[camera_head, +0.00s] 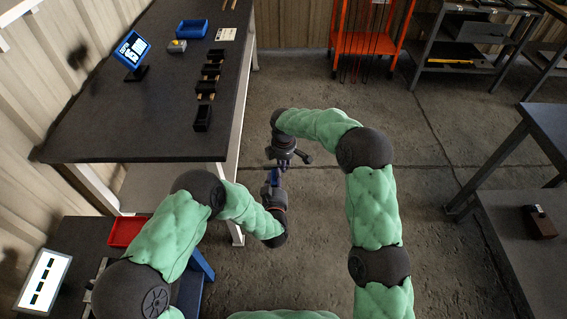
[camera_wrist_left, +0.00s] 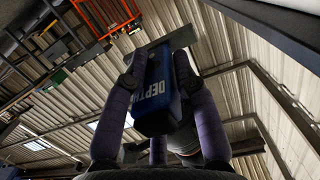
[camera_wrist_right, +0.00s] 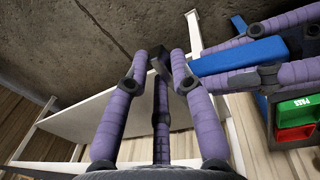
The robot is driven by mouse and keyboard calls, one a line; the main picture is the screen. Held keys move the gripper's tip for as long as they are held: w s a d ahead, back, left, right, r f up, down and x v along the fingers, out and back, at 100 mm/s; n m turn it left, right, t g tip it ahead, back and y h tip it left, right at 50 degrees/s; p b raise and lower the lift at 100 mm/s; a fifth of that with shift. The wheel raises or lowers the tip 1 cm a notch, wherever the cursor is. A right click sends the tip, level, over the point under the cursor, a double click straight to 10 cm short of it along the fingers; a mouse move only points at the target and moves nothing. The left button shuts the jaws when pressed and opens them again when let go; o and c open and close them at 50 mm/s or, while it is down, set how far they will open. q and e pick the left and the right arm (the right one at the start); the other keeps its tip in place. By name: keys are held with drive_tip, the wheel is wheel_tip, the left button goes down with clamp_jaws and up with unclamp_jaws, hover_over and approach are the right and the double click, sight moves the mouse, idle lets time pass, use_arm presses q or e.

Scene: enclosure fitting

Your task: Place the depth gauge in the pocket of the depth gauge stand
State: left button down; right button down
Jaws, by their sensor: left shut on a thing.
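The depth gauge, a blue bar lettered DEPTH (camera_wrist_left: 152,95) with a grey crosspiece at its far end, is between the fingers of my left gripper (camera_wrist_left: 155,65), which is shut on it. In the head view the gauge (camera_head: 275,178) is small, held over the floor beside the long table. My right gripper (camera_wrist_right: 160,55) faces it from the other side; the gauge's dark end lies between its fingertips, and whether they touch it is unclear. The blue bar (camera_wrist_right: 238,56) runs right from there to the left gripper's fingers. A dark block (camera_head: 540,222) on the right bench may be the stand; its pocket is not discernible.
The long dark table (camera_head: 130,110) at left holds several black bins (camera_head: 203,117), a blue tray (camera_head: 192,28) and a screen (camera_head: 132,50). A red tray (camera_head: 126,231) sits lower left. An orange rack (camera_head: 370,40) stands at the back. Open floor lies between table and right bench.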

use_arm(q)
drive_tip(key=shift+d+r, duration=0.1)
drive_tip(key=shift+r, duration=0.7)
use_arm(e)
drive_tip(key=shift+s+a+f, duration=0.1)
use_arm(q)
drive_tip(key=shift+w+r, duration=0.1)
drive_tip(key=shift+w, duration=0.05)
use_arm(e)
drive_tip(key=shift+f, duration=0.1)
use_arm(q)
drive_tip(key=shift+s+r, duration=0.1)
drive_tip(key=shift+s, duration=0.15)
use_arm(e)
drive_tip(key=shift+f, duration=0.1)
drive_tip(key=shift+r, duration=0.3)
use_arm(q)
drive_tip(key=s, duration=1.2)
drive_tip(key=shift+r, duration=0.35)
drive_tip(key=shift+w, duration=0.1)
